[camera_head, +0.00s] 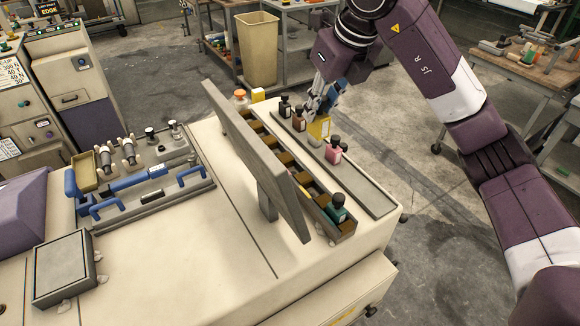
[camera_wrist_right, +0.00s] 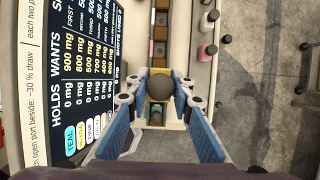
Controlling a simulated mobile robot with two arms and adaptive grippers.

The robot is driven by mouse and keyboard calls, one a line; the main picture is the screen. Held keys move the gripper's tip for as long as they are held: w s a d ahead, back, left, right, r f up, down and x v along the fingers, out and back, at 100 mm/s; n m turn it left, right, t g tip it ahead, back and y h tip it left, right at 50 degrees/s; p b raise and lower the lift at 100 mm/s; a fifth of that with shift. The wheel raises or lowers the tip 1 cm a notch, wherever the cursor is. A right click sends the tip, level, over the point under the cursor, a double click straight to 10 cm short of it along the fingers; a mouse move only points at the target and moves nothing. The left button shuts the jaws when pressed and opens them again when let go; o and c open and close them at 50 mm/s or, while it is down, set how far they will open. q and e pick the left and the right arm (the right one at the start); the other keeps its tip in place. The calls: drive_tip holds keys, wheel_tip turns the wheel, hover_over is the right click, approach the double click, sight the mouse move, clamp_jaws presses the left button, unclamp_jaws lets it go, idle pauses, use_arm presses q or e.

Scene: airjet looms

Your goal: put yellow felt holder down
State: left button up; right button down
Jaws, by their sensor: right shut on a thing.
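The yellow felt holder (camera_head: 320,128) shows in the head view as a small yellow block just below the fingers of my right gripper (camera_head: 318,104). It is above or at the grey strip beside the slotted tray; I cannot tell whether it touches. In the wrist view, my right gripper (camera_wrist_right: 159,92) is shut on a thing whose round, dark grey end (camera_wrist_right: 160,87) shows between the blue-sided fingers. My left gripper is not in view.
The slotted tray (camera_head: 283,158) runs along the machine top behind an upright board (camera_head: 255,155). A pink bottle (camera_head: 334,152) and dark bottles (camera_head: 285,107) stand on the grey strip (camera_head: 372,198). A teal bottle (camera_head: 337,210) is at the tray's near end.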

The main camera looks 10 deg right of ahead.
wheel_tip(320, 180, down, 19)
drive_tip(key=p, duration=0.4)
drive_tip(key=shift+s, duration=0.1)
drive_tip(key=shift+f, duration=0.3)
drive_tip(key=shift+f, duration=0.1)
drive_tip(key=shift+f, duration=0.15)
drive_tip(key=c, duration=1.7)
unclamp_jaws()
